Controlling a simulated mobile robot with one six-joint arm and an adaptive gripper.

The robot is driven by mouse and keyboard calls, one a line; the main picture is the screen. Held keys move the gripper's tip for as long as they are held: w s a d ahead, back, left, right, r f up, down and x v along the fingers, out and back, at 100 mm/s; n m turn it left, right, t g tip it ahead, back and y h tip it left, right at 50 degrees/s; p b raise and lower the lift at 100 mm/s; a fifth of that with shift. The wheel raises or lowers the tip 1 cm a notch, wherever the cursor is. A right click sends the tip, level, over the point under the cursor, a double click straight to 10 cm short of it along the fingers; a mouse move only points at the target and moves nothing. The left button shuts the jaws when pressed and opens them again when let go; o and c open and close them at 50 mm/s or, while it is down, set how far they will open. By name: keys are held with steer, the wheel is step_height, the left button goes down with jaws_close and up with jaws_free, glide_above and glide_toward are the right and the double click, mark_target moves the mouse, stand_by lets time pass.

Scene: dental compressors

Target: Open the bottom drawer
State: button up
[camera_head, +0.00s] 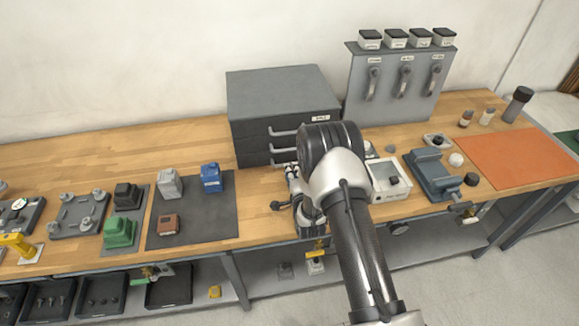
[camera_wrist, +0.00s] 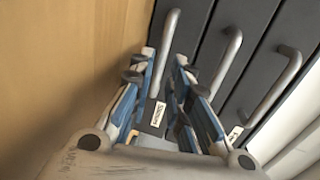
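The grey drawer cabinet (camera_head: 280,92) stands on the wooden bench, its drawers closed. In the wrist view the picture is turned, so the bottom drawer (camera_wrist: 187,30) is the leftmost dark front, next to the wood. Its bar handle (camera_wrist: 168,38) runs between the fingertips of my gripper (camera_wrist: 164,57). The fingers are apart, with gaps showing on both sides of the bar; I cannot tell whether either touches it. In the head view my gripper (camera_head: 291,172) is low in front of the cabinet, and my arm hides the right part of the drawer fronts.
On the bench, a dark mat (camera_head: 195,225) with small blocks lies left, and a white box device (camera_head: 388,180) and a blue-grey vise (camera_head: 432,175) stand right.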

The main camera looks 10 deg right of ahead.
steer(key=x, duration=0.5)
steer(key=shift+b, duration=0.4)
steer(key=shift+s, duration=0.1)
jaws_close()
